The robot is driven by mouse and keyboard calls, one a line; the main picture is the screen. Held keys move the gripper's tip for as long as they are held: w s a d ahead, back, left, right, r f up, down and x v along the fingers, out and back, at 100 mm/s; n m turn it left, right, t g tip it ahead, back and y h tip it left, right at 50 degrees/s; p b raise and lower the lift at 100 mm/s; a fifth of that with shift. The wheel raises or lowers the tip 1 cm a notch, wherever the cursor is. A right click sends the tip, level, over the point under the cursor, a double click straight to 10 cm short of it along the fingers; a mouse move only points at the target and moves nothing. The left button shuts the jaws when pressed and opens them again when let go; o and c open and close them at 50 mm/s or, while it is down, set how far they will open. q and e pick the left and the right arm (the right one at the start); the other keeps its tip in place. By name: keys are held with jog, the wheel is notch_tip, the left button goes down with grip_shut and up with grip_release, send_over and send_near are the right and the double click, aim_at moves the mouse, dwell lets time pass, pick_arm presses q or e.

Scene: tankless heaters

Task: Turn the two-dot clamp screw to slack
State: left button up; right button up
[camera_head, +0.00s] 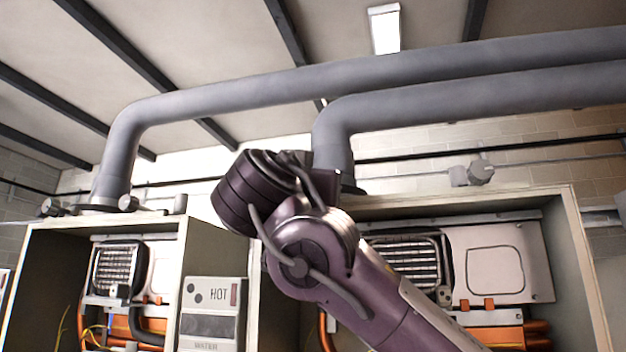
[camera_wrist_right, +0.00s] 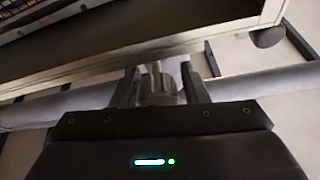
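In the right wrist view a ribbed grey knob-like screw (camera_wrist_right: 158,88) stands between the two fingers of my right gripper (camera_wrist_right: 161,86). The fingers are spread to the screw's width; I cannot tell whether both press on it. No dots show on it, so I cannot tell if it is the two-dot screw. In the head view my right arm rises from the lower right and hides the foot of the middle pipe; its gripper is hidden there. Other grey knobs show by the left pipe's foot (camera_head: 128,203) and at the right (camera_head: 480,172). My left gripper is out of view.
Two open heater cabinets stand left (camera_head: 215,250) and right (camera_head: 585,270). Grey pipes (camera_head: 400,78) run overhead and down to their tops. A cabinet edge (camera_wrist_right: 150,58) lies close to my right gripper.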

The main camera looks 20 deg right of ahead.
jog(key=shift+d, duration=0.1)
jog(key=c, duration=0.7)
pick_arm(q)
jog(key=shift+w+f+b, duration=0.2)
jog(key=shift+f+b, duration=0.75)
jog(key=shift+b, duration=0.05)
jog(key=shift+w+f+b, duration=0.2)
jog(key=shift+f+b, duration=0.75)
pick_arm(e)
jog(key=shift+n+t+y, duration=0.45)
jog(key=shift+n+y, duration=0.7)
jog(key=shift+n, duration=1.3)
jog(key=shift+n+t+y, duration=0.45)
jog(key=shift+n+y, duration=0.7)
jog(key=shift+n, duration=1.3)
jog(key=shift+r, duration=0.1)
jog(key=o, duration=0.9)
jog(key=shift+a, duration=0.25)
jog(key=shift+o, duration=0.2)
